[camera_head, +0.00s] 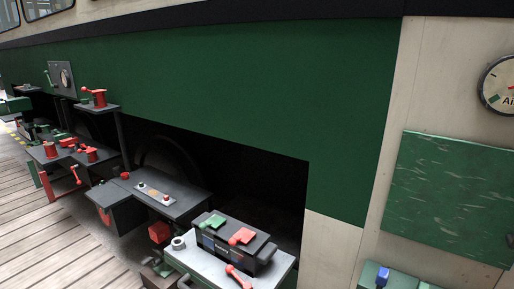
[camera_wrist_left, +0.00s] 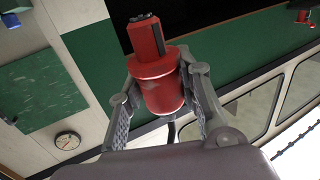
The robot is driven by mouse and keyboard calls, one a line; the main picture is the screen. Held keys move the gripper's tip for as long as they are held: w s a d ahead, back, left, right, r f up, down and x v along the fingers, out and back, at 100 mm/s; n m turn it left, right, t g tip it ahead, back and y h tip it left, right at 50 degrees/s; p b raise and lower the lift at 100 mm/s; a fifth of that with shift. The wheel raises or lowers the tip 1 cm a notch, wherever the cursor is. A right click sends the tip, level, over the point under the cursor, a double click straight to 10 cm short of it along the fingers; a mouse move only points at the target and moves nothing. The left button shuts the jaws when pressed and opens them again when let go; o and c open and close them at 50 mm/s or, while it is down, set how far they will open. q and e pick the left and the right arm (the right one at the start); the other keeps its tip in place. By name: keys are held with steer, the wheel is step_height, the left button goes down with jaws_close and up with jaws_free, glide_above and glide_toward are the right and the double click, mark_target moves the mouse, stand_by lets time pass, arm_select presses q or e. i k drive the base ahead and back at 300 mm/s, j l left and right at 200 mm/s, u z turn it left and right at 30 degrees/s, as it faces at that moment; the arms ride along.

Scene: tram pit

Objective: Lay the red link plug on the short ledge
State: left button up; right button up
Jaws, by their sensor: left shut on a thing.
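The red link plug (camera_wrist_left: 162,85) is a red cylinder with a wide flange and a narrower block with dark slots at its top end. My left gripper (camera_wrist_left: 160,100) is shut around its cylindrical body in the left wrist view. In the head view I cannot make out this gripper or the plug in it. A small ledge (camera_head: 112,108) on a post at the left carries a red handled part (camera_head: 97,96). I cannot tell for certain whether it is the short ledge. My right gripper is not in view.
A grey box-like ledge (camera_head: 128,186) with a panel stands mid-left. A light table (camera_head: 205,265) in front holds a black box with green and red handles (camera_head: 230,240). A lower left table (camera_head: 50,160) is crowded with red parts. A gauge (camera_head: 498,85) is at the right.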

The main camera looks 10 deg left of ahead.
mark_target(108, 194)
steer(key=i+j, duration=0.15)
steer(key=j, duration=0.2)
steer(key=i+j, duration=0.15)
steer(key=j, duration=0.25)
steer(key=i+j, duration=0.15)
steer(key=j, duration=0.2)
steer(key=i+j, duration=0.15)
steer(key=j, duration=0.2)
steer(key=i+j, duration=0.1)
steer(key=j, duration=0.25)
steer(key=i+j, duration=0.15)
steer(key=j, duration=0.25)
steer(key=i+j, duration=0.15)
steer(key=j, duration=0.2)
steer(key=i+j, duration=0.15)
steer(key=j, duration=0.2)
